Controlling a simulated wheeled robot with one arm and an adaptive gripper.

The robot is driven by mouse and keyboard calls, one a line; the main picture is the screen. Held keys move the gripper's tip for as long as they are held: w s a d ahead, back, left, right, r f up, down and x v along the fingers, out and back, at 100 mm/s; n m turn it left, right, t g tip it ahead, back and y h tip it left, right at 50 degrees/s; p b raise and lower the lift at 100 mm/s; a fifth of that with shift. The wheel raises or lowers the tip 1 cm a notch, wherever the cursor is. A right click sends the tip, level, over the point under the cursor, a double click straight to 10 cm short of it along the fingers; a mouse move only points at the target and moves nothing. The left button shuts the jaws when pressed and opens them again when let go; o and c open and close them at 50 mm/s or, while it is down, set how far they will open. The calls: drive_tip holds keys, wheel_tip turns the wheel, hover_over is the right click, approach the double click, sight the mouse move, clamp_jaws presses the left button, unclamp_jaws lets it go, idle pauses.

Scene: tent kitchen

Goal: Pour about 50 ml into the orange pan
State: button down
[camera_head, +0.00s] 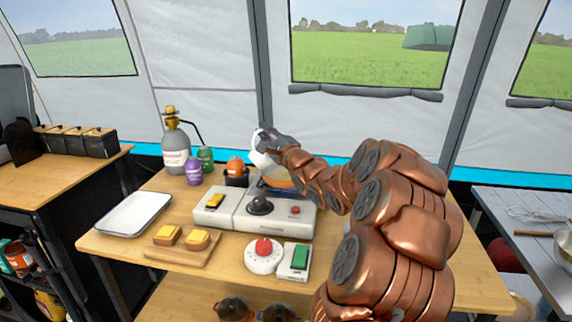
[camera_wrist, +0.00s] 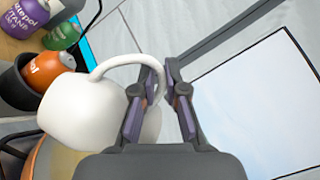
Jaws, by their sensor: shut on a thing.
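My gripper (camera_wrist: 164,88) is shut on the handle of a white mug (camera_wrist: 75,112). In the head view, my gripper (camera_head: 284,143) holds the mug (camera_head: 262,164) up above the stove, and it looks tilted. The orange pan (camera_head: 281,184) sits on the stove right below the mug, mostly hidden by the mug and my arm.
The camping stove (camera_head: 229,221) stands on a wooden table (camera_head: 128,247). Left of the mug are a black holder (camera_head: 235,180) with an orange bottle (camera_head: 235,165), purple (camera_head: 193,172) and green (camera_head: 206,158) bottles and a gas cylinder (camera_head: 176,146). A white tray (camera_head: 134,214) lies left.

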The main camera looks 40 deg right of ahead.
drive_tip(key=shift+s+d+f+m+b, duration=0.1)
drive_tip(key=shift+d+f+m+b, duration=0.15)
drive_tip(key=shift+m+b, duration=0.3)
drive_tip(key=shift+s+d+r+m+h+b, duration=0.1)
drive_tip(key=shift+d+r+m+h+b, duration=0.25)
drive_tip(key=shift+m, duration=0.35)
drive_tip(key=shift+s+d+r+m+h+b, duration=0.1)
drive_tip(key=shift+d+r+m+h+b, duration=0.2)
drive_tip(key=shift+m, duration=0.35)
idle(1.2)
drive_tip(key=shift+f, duration=0.2)
